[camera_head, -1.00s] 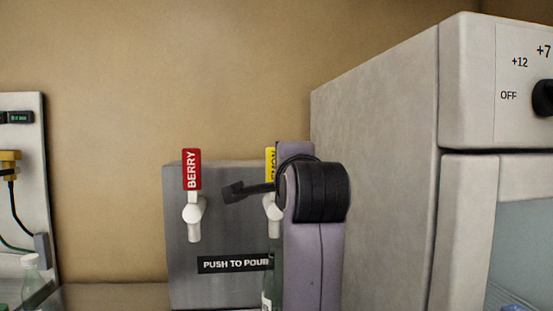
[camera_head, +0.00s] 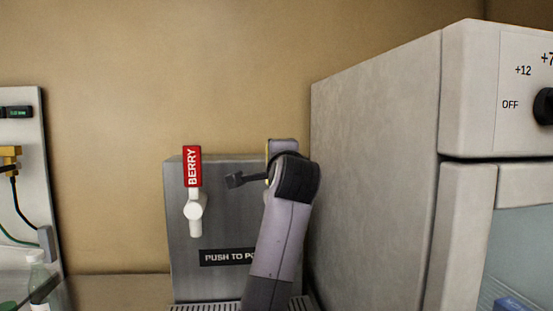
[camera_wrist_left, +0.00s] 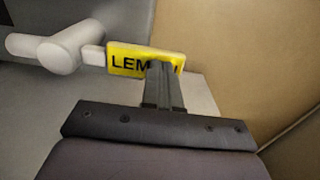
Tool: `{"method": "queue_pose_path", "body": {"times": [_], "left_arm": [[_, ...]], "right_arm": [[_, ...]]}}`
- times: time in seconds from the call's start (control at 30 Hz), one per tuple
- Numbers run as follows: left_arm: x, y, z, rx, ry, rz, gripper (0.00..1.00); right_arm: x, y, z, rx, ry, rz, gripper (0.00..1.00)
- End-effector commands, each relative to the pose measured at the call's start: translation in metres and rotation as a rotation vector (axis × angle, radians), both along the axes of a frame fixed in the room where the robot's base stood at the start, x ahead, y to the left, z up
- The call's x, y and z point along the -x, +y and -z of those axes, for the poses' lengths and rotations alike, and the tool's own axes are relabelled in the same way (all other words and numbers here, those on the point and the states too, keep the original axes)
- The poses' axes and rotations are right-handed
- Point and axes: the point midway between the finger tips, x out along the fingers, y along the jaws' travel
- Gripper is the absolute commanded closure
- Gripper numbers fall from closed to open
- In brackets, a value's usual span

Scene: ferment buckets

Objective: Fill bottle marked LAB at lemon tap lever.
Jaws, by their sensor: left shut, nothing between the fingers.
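The yellow LEMON lever plate (camera_wrist_left: 128,60) and its white tap (camera_wrist_left: 62,50) show in the left wrist view. My left gripper (camera_wrist_left: 160,70) is shut and empty, its fingertips overlapping the right part of the plate and covering some letters. I cannot tell whether they press on it. In the head view my left arm hides the gripper, most of the lemon tap and the space below it. A bottle marked LAB cannot be made out now.
The red BERRY lever (camera_head: 192,167) stands upright left on the grey dispenser (camera_head: 220,225), above a grated tray (camera_head: 205,307). A large grey cabinet (camera_head: 375,190) stands close on the right. A pale bottle (camera_head: 38,275) is at the lower left.

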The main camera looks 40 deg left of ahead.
Motion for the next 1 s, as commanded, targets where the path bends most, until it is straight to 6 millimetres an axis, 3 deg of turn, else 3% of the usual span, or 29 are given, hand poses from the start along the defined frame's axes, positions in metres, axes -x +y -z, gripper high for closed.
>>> {"method": "queue_pose_path", "body": {"times": [0.47, 1.0], "left_arm": [[-0.007, 0.007, -0.002, 0.008, -0.007, 0.004, 1.0], [-0.028, 0.035, -0.009, -0.001, -0.001, 0.0, 1.0]], "right_arm": [[0.0, 0.0, 0.017, 0.0, 0.0, 0.0, 0.08], [0.0, 0.0, 0.03, 0.0, 0.001, 0.0, 0.08]]}}
